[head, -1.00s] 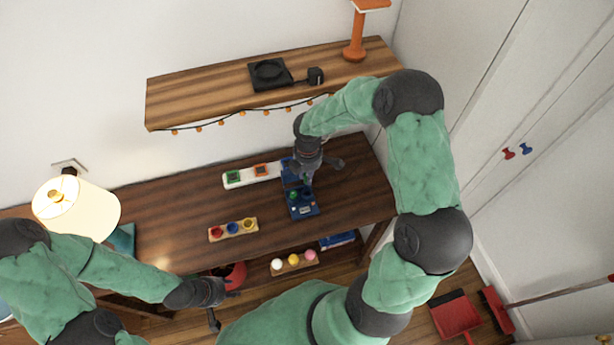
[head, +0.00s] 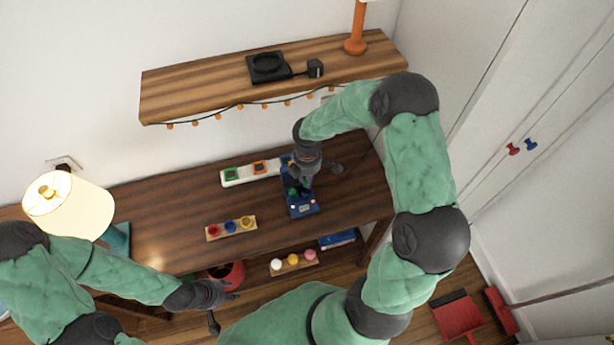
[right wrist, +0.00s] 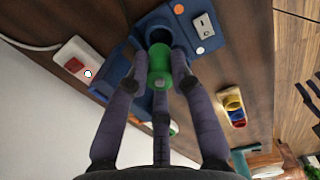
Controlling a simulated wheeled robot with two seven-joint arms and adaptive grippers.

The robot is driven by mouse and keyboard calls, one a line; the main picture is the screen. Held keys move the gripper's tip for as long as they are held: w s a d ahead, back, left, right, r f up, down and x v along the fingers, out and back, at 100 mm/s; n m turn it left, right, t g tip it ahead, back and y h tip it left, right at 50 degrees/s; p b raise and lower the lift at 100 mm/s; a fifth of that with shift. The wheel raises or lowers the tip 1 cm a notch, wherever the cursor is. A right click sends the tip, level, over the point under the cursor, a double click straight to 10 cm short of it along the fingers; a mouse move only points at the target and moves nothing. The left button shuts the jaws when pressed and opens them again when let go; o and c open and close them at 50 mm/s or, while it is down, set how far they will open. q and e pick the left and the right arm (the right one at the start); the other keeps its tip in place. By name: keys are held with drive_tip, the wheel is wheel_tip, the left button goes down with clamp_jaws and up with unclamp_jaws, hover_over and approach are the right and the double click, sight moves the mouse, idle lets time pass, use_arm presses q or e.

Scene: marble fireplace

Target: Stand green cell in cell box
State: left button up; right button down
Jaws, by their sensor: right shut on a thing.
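The blue cell box (head: 302,209) stands on the wooden table, under my right gripper (head: 299,184). In the right wrist view the box (right wrist: 212,42) has a dark round well (right wrist: 158,36) and a grey switch plate. My right gripper (right wrist: 160,75) is shut on the green cell (right wrist: 159,62), which is at the near side of the well. I cannot tell whether its lower end is inside. My left gripper (head: 222,304) is open and empty in front of the table, low on the left.
A white strip (head: 237,176) with green and orange squares lies behind and left of the box. A wooden tray (head: 231,228) of red, blue and yellow pieces lies front left. A lamp (head: 69,205) stands far left; a shelf (head: 200,93) overhangs behind.

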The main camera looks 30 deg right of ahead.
drive_tip(key=shift+f+b, duration=0.4)
drive_tip(key=shift+f, duration=0.45)
drive_tip(key=shift+f+b, duration=1.05)
drive_tip(key=shift+f, duration=0.6)
idle(1.1)
drive_tip(key=c, duration=1)
unclamp_jaws()
drive_tip(key=shift+r, duration=0.2)
wheel_tip(320, 180, up, 12)
drive_tip(key=shift+f, duration=0.15)
